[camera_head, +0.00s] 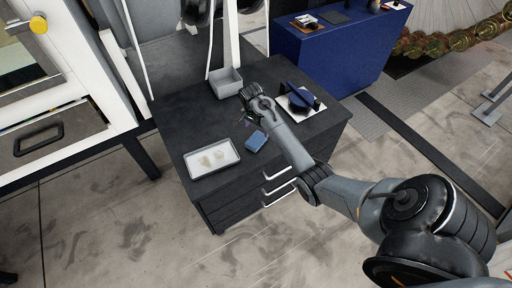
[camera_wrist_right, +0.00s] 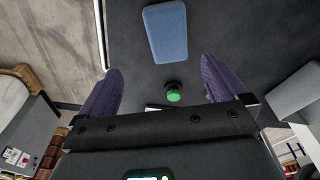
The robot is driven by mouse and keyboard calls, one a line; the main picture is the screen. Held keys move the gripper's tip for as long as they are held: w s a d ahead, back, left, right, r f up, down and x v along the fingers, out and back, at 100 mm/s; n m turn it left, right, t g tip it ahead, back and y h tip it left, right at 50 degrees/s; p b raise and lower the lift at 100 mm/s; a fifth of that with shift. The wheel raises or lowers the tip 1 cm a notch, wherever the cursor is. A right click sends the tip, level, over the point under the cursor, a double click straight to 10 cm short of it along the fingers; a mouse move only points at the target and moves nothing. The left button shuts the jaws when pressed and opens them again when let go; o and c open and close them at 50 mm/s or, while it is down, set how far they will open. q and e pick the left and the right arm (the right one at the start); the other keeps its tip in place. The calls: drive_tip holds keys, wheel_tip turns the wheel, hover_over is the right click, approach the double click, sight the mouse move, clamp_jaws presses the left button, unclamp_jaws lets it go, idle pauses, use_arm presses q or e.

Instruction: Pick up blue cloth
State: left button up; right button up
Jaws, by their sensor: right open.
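The blue cloth (camera_head: 256,141) lies folded flat on the dark cabinet top, beside a white-rimmed tray. In the right wrist view the cloth (camera_wrist_right: 165,32) shows as a blue rectangle at the top, beyond the fingertips. My right gripper (camera_head: 249,121) is above the cabinet top, close to the cloth on its far side. Its two purple fingers (camera_wrist_right: 160,76) are spread apart with nothing between them but the dark surface and a small green-topped knob (camera_wrist_right: 173,92). My left gripper is in neither view.
The white-rimmed tray (camera_head: 234,158) with pale pieces lies left of the cloth. A grey open bin (camera_head: 226,82) stands at the back of the cabinet top (camera_head: 187,118). A dark blue item (camera_head: 301,97) on a white base stands at right. Drawer handles (camera_head: 278,186) project from the front.

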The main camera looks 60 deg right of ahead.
drive_tip(key=b, duration=0.1)
hover_over(256, 139)
drive_tip(key=shift+s+a+f, duration=0.1)
drive_tip(key=shift+a+f, duration=0.1)
drive_tip(key=shift+f, duration=1.1)
drive_tip(key=shift+s+a+f, duration=0.1)
drive_tip(key=shift+a+f, duration=0.05)
drive_tip(key=shift+f, duration=1.15)
wheel_tip(256, 139, down, 4)
drive_tip(key=shift+w+d+r+b, duration=0.1)
drive_tip(key=shift+w+b, duration=0.05)
drive_tip(key=shift+b, duration=0.8)
drive_tip(key=shift+d+f, duration=0.1)
drive_tip(key=shift+f, duration=0.55)
drive_tip(key=c, duration=1.2)
